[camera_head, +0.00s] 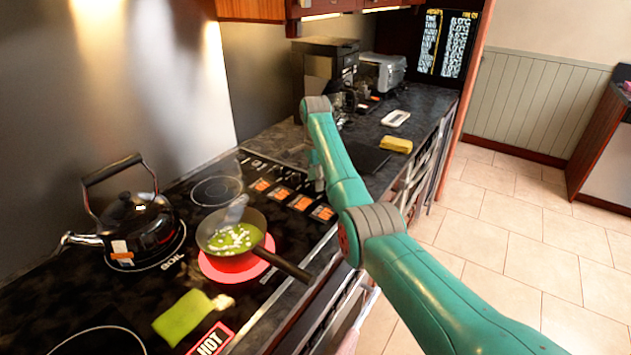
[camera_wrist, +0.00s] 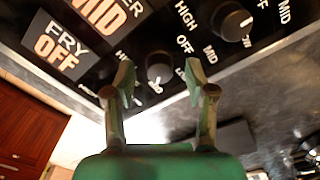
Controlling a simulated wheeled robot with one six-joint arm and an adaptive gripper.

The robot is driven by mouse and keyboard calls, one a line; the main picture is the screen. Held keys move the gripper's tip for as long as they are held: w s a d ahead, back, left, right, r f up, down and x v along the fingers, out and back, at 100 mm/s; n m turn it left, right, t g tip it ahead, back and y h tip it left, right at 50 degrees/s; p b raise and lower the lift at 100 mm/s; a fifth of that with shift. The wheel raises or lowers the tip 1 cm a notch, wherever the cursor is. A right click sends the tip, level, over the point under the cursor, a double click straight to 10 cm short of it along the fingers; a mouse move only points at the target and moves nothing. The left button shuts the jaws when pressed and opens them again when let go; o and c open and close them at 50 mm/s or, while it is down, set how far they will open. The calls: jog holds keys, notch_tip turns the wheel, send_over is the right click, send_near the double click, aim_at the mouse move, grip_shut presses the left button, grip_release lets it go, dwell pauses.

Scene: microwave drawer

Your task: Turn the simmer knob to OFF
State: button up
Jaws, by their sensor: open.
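In the wrist view, a black knob (camera_wrist: 159,67) sits between my fingertips, with a white mark on its lower side. Part of "HIGH" shows to its left, "OFF" to its upper right. A display ending in "R" over "MID" (camera_wrist: 104,12) is cut off at the top and seems to belong to this knob; I cannot read its full name. My gripper (camera_wrist: 158,80) is open, one finger on each side of the knob; contact is not clear.
A second knob (camera_wrist: 234,21) is to the right; a "FRY OFF" display (camera_wrist: 57,50) is to the left. A pan (camera_head: 232,233) stands on a red-glowing burner (camera_head: 222,268), its handle reaching toward the front edge. A kettle (camera_head: 128,222) and green cloth (camera_head: 183,317) are nearby.

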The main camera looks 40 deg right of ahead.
jog(key=shift+f, duration=0.35)
grip_shut()
